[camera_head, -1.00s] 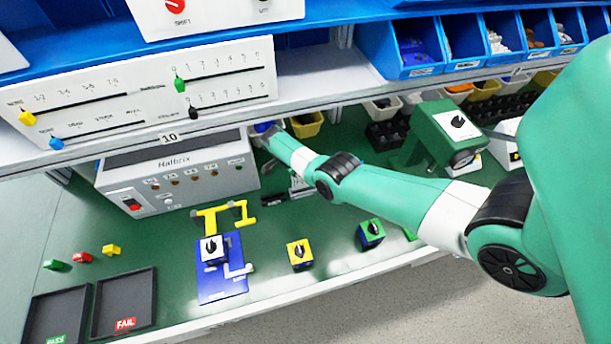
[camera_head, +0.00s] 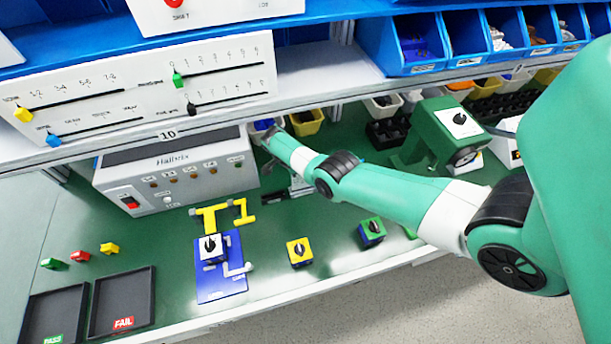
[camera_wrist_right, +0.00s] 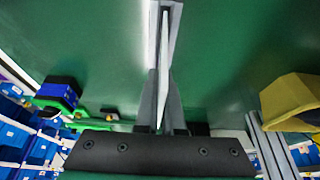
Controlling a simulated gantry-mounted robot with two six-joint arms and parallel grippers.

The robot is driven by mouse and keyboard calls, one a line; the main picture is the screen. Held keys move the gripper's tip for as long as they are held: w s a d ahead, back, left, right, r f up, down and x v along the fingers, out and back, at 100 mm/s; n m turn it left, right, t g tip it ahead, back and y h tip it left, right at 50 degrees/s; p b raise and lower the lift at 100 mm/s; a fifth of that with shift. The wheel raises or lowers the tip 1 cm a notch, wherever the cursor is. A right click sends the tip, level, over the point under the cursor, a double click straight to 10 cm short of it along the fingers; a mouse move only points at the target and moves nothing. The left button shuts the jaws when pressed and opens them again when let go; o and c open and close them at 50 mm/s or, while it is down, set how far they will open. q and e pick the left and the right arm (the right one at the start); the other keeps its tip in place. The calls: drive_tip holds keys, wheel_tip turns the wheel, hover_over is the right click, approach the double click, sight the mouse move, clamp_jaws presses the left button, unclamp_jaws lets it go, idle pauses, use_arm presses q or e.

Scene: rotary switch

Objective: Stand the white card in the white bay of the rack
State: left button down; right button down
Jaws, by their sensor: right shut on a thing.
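In the right wrist view my right gripper (camera_wrist_right: 163,118) is shut on a thin white card (camera_wrist_right: 164,60), seen nearly edge-on between the fingers. The card extends beyond the fingertips over the green bench top. My left gripper is not in view.
The grey instrument box (camera_head: 175,178) stands left of my right wrist, under the shelf (camera_head: 330,80). A yellow bin (camera_head: 307,122) is close behind the arm. A blue plate (camera_head: 221,280) with a switch lies in front. Bench space between the trays and this plate is clear.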

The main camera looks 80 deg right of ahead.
drive_tip(key=shift+f+b, duration=1.05)
drive_tip(key=shift+f, duration=0.15)
drive_tip(key=c, duration=1)
unclamp_jaws()
drive_tip(key=shift+o, duration=0.2)
drive_tip(key=shift+r, duration=0.1)
drive_tip(key=p+v, duration=0.5)
drive_tip(key=v, duration=0.5)
drive_tip(key=shift+w+a+r, duration=0.1)
drive_tip(key=shift+w+r, duration=0.15)
drive_tip(key=shift+r, duration=0.1)
drive_tip(key=shift+w+a+r, duration=0.1)
drive_tip(key=shift+r, duration=0.15)
wheel_tip(320, 180, up, 9)
drive_tip(key=p, duration=0.9)
drive_tip(key=shift+p, duration=0.4)
